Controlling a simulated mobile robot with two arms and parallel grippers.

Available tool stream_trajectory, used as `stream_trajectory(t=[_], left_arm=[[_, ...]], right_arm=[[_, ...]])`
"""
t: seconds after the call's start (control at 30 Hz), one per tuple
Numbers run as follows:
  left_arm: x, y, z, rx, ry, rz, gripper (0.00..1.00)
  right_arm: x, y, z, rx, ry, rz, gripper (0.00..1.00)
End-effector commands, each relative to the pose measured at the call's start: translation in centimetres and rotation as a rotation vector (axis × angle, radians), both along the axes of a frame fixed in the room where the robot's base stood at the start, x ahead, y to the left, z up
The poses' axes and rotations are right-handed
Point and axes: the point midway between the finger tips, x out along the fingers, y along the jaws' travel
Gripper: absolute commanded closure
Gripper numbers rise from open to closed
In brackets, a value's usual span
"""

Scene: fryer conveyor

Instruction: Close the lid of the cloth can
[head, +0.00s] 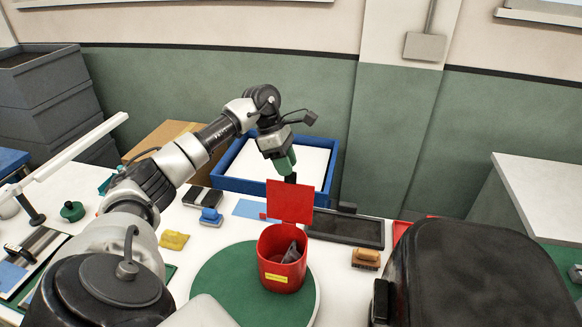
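The red cloth can (272,275) stands upright on a round green mat (215,284) at the lower middle, with a yellow label on its front. Its square red lid (289,201) is open, standing up at the back of the rim. Crumpled grey cloth shows inside the can. My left arm reaches over from the left, and my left gripper (290,177) points down just behind the top edge of the lid. Its tips are dark, close together and partly hidden by the lid, so I cannot tell its opening or whether it touches the lid. My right gripper is not in view.
A blue-rimmed tray (331,163) stands behind the lid. A dark flat tray (362,231) and a wooden-handled brush (366,258) lie right of the can. A blue stamp-like item (210,216) and a yellow cloth (174,240) lie to the left. Stacked grey crates (45,85) stand far left.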

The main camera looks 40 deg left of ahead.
Motion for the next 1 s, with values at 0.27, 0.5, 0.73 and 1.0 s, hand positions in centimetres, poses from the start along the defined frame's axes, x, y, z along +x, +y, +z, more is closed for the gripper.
stream_trajectory(t=[0.27, 0.5, 0.73, 1.0], left_arm=[[0.2, -1.1, -2.5, 0.0, 0.0, 0.0, 0.66], [0.3, -1.2, -2.8, 0.0, -0.002, 0.0, 0.66], [0.3, -1.2, -2.8, 0.0, -0.002, 0.0, 0.92], [0.3, -1.2, -2.7, 0.0, -0.002, 0.0, 1.0]], right_arm=[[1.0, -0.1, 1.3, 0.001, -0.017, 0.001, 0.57], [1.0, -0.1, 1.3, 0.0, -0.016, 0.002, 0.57], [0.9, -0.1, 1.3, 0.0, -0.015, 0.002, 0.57], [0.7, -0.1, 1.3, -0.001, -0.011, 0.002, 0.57]])
